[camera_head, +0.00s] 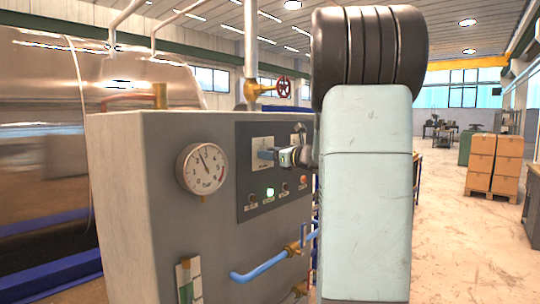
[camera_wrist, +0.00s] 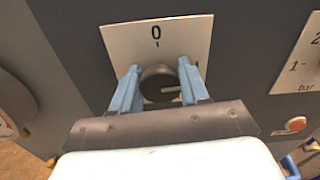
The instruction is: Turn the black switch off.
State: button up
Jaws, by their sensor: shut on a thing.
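The black switch (camera_wrist: 158,84) is a round knob on a white plate (camera_wrist: 192,38) marked "0" with a small tick at the top. A pale line on the knob points to the right, away from the "0". My gripper (camera_wrist: 158,68) has a blue finger on each side of the knob and is shut on it. In the head view my gripper (camera_head: 268,154) reaches the dark control panel (camera_head: 245,200) from the right, and the knob itself is hidden there. My own arm covers part of the panel's right side.
A pressure gauge (camera_head: 202,169) sits on the grey cabinet (camera_head: 130,200) left of the panel. A lit green button (camera_head: 270,192) and a red button (camera_head: 304,180) are below my gripper. A blue pipe handle (camera_head: 262,270) sticks out lower down. Open floor lies to the right.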

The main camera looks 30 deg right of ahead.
jog(key=n, duration=0.4)
jog(key=shift+a, duration=0.15)
jog(key=n, duration=0.4)
jog(key=shift+a+n, duration=0.1)
jog(key=shift+n, duration=0.3)
jog(key=n, duration=0.4)
jog(key=shift+f, duration=0.1)
jog(key=shift+a+f+n, duration=0.1)
jog(key=shift+f+n, duration=0.1)
jog(key=shift+n, duration=1.9)
jog(key=shift+f, duration=0.1)
jog(key=o, duration=1)
jog(key=shift+s+r, duration=0.15)
jog(key=shift+r, duration=0.05)
